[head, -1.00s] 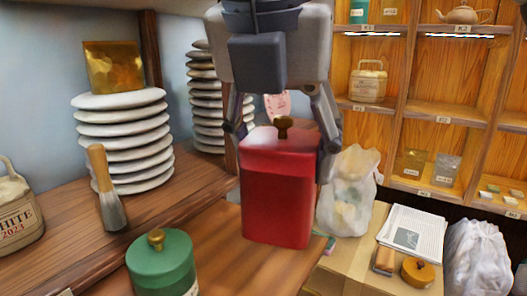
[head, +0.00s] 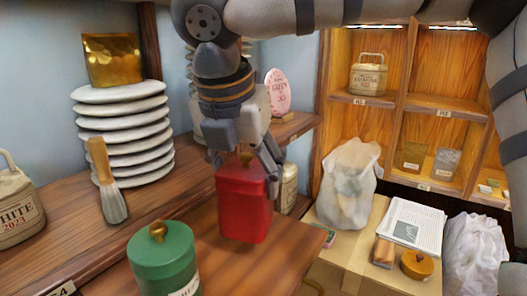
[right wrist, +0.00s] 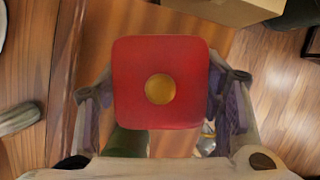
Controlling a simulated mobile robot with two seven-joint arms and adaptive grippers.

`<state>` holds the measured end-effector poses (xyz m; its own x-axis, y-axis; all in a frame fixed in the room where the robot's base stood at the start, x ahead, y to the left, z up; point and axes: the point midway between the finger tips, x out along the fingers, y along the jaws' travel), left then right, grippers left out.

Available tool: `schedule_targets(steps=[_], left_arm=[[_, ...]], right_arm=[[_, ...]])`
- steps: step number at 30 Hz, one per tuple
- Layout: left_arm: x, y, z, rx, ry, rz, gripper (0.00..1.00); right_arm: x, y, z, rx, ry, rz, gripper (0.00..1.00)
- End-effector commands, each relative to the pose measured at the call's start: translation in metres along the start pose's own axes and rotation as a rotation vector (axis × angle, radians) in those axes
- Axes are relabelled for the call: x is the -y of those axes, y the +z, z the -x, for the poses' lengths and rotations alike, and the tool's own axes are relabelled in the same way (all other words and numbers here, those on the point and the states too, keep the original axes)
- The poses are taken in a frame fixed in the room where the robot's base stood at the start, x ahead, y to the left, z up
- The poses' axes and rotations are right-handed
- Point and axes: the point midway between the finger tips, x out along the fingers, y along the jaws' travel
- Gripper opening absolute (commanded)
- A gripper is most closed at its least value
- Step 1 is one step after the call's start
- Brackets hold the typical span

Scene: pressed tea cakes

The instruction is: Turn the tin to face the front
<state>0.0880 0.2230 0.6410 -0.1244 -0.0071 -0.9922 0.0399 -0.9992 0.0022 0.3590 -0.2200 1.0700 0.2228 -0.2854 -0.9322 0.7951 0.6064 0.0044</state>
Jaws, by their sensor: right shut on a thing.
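The red tin (head: 243,205) is square with a brass knob on its lid. It stands upright at the shelf board (head: 205,245); I cannot tell whether its base touches the wood. My right gripper (head: 243,165) reaches down from above and is shut on the tin, one finger on each side. In the right wrist view the tin's red lid (right wrist: 130,60) lies between both fingers. Two plain red sides show in the head view, with no label visible on them. My left gripper is not in view.
A green tin (head: 165,262) with a partly visible label stands in front. A cream jar (head: 289,188) is behind the red tin. A box (head: 340,270) stands at right.

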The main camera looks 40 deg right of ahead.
Motion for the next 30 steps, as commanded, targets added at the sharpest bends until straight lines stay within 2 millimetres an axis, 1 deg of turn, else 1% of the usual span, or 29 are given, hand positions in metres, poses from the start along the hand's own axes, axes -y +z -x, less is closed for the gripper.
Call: schedule_targets(steps=[1,4,8,11,14,24,30], left_arm=[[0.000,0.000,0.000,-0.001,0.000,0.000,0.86],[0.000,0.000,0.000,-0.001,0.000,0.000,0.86],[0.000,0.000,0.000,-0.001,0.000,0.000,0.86],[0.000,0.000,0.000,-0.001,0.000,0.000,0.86],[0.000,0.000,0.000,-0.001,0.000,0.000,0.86],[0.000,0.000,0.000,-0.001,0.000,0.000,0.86],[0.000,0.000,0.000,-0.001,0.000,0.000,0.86]], right_arm=[[-0.004,0.005,-0.011,0.007,-0.002,0.002,0.17],[-0.009,0.013,-0.029,0.017,-0.001,0.008,0.17],[-0.012,0.018,-0.040,0.025,-0.007,-0.004,0.17],[-0.013,0.019,-0.041,0.027,-0.039,-0.083,0.17],[-0.013,0.019,-0.040,0.027,-0.102,-0.240,0.17],[-0.013,0.019,-0.041,0.024,-0.384,-0.943,0.17],[-0.013,0.019,-0.040,0.025,-0.530,-1.308,0.17]])
